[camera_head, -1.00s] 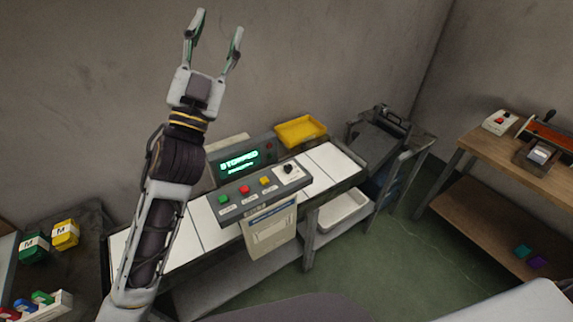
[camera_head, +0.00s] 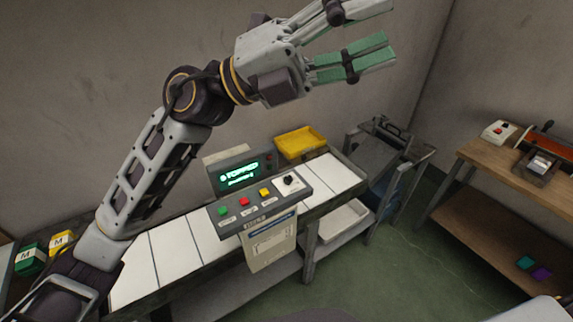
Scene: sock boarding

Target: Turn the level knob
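The level knob (camera_head: 288,180) is a small black knob on a white plate at the right end of the grey control panel (camera_head: 262,203). Green, red and yellow buttons sit to its left on the same panel. A display (camera_head: 240,174) behind them shows green text that reads "STOPPED". My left gripper (camera_head: 392,32) is open and empty, raised high above and to the right of the panel, with its fingers pointing right. It is well clear of the knob. The knob is not hidden. My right gripper is not in view.
The panel stands on a white-topped conveyor table (camera_head: 165,252). A yellow tray (camera_head: 300,142) lies behind it, and a paper sheet (camera_head: 270,246) hangs in front. A dark cart (camera_head: 382,150) stands to the right. A wooden bench (camera_head: 507,165) is at the far right.

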